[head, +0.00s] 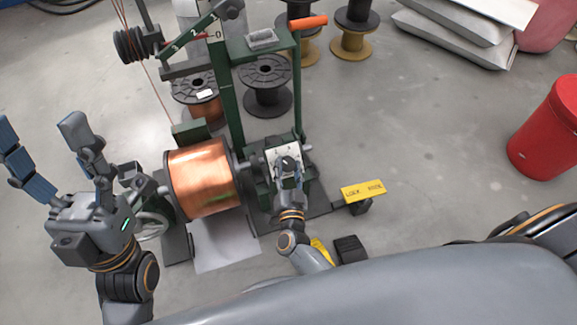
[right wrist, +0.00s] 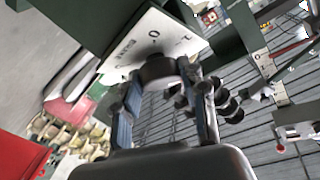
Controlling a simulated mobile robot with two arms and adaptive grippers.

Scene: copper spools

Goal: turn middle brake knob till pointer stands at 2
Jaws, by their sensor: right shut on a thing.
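The brake knob (right wrist: 160,68) is dark and round, on a white plate (right wrist: 137,45) with black marks in the right wrist view. The plate (head: 272,158) also shows in the head view, on the green stand beside the copper spool. My right gripper (right wrist: 163,98) is shut on the knob, its blue-padded fingers on either side. In the head view the right gripper (head: 288,180) partly hides the plate. The knob's pointer setting cannot be read. My left gripper (head: 50,155) is open and empty at the left, its fingers spread upward.
A large copper spool (head: 203,178) stands left of the knob. A green arm (head: 190,37) with numbers and a red mark near 0 is above. A red bin (head: 548,130) stands far right.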

